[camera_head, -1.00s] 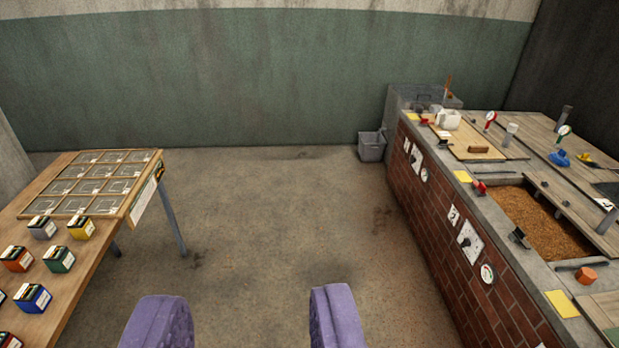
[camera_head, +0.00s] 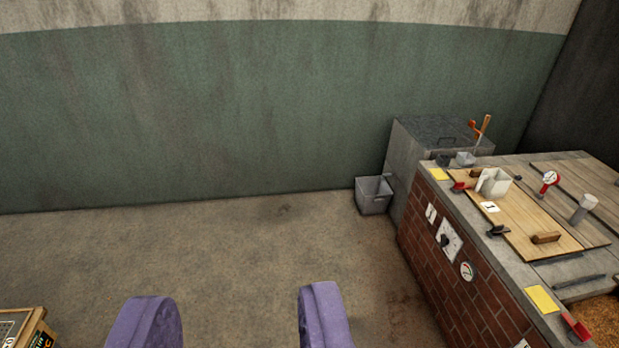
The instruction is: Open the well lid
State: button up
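A grey box-shaped unit (camera_head: 403,158) stands against the green wall at the far end of the brick counter. Its dark flat top (camera_head: 430,128) looks like the well lid and lies flat; a small dark handle shows on it. An orange-brown wooden handle (camera_head: 481,128) stands up at the right of this top. My gripper (camera_head: 232,312) shows as two purple fingers at the bottom of the view. They are wide apart with only floor between them, far from the grey unit.
A small grey bin (camera_head: 373,196) stands on the floor left of the unit. The middle floor is clear.

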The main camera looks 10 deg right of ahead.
aim_at(432, 133)
jog(key=i+l+z, duration=0.2)
jog(key=i, duration=0.5)
jog(key=i+z, duration=0.2)
jog(key=i, duration=0.55)
jog(key=i+z, duration=0.2)
jog(key=i, duration=0.5)
jog(key=i+j+z, duration=0.2)
jog(key=i, duration=0.55)
jog(key=i+j, duration=0.1)
jog(key=i, duration=0.8)
jog(key=i+j, duration=0.15)
jog(key=i, duration=0.8)
jog(key=i+z, duration=0.3)
jog(key=i+j+z, duration=0.3)
jog(key=i, duration=0.15)
jog(key=i+j+z, duration=0.1)
jog(key=i+z, duration=0.2)
jog(key=i, duration=0.05)
